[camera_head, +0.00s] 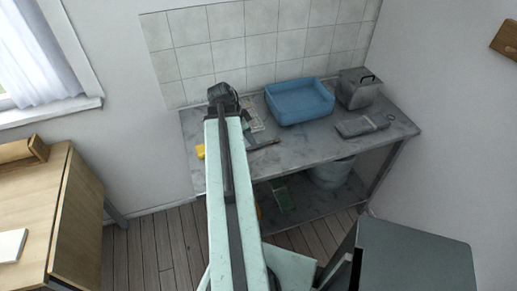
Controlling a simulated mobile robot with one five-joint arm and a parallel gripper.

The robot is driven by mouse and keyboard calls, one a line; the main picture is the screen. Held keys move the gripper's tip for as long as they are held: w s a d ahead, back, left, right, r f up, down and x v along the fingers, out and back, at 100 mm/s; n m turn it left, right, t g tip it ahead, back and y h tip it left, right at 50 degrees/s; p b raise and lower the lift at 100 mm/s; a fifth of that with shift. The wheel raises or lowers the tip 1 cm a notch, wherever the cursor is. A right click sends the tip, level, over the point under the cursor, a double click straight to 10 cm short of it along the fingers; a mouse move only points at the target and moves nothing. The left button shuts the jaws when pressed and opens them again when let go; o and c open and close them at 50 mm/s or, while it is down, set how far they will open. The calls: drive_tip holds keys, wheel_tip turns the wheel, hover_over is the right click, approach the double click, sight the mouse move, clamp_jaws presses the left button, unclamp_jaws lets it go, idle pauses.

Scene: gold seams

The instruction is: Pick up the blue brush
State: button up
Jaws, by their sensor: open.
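I cannot make out a blue brush for certain. A dark, slim tool (263,145) lies on the grey worktop (310,128), just right of my arm; its colour looks grey-black and its kind is unclear. My gripper (223,95) is the dark end of my arm, over the back left of the worktop near the tiled wall. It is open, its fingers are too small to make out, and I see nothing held. My arm hides part of the worktop's left side.
A blue tub (299,113) stands at the worktop's back middle. A grey metal container (358,97) and a flat grey item (362,125) are at its right. A yellow item (200,151) lies at the left edge. A bucket (331,172) stands below. A wooden desk (35,215) is at left.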

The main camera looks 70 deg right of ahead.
drive_tip(key=b+x, duration=0.4)
drive_tip(key=x, duration=0.1)
drive_tip(key=shift+s+f+b, duration=0.1)
drive_tip(key=shift+s+b, duration=0.05)
drive_tip(key=shift+b, duration=0.2)
clamp_jaws()
drive_tip(key=shift+r, duration=0.25)
wheel_tip(320, 180, up, 10)
drive_tip(key=p, duration=1)
